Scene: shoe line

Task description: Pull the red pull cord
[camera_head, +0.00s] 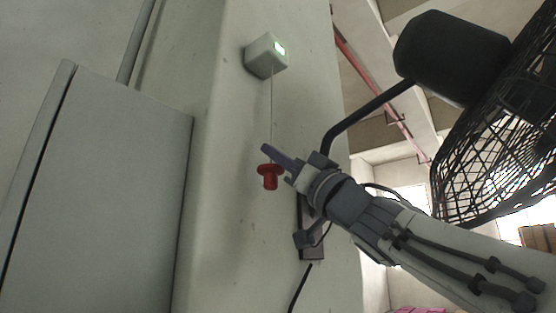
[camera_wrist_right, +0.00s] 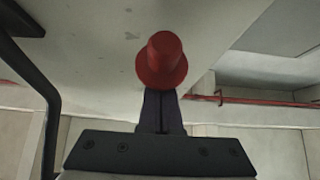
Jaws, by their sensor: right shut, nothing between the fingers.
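The red pull cord handle (camera_head: 270,177) hangs on a thin cord (camera_head: 271,105) below a small white box (camera_head: 262,57) with a green light on the pillar. My right gripper (camera_head: 268,149) is shut with nothing between its fingers. In the head view its fingertips are at the cord, just above the flange of the handle. In the right wrist view the red handle (camera_wrist_right: 162,60) appears at the tips of the shut fingers (camera_wrist_right: 160,100). Whether the fingers touch the cord or handle cannot be told. My left gripper is not in view.
A large pale pillar (camera_head: 240,230) stands behind the cord. A grey cabinet (camera_head: 100,190) is at the left. A black fan (camera_head: 495,130) on a bent bracket (camera_head: 362,117) is at the right, above my right arm. A red pipe (camera_head: 370,85) runs behind.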

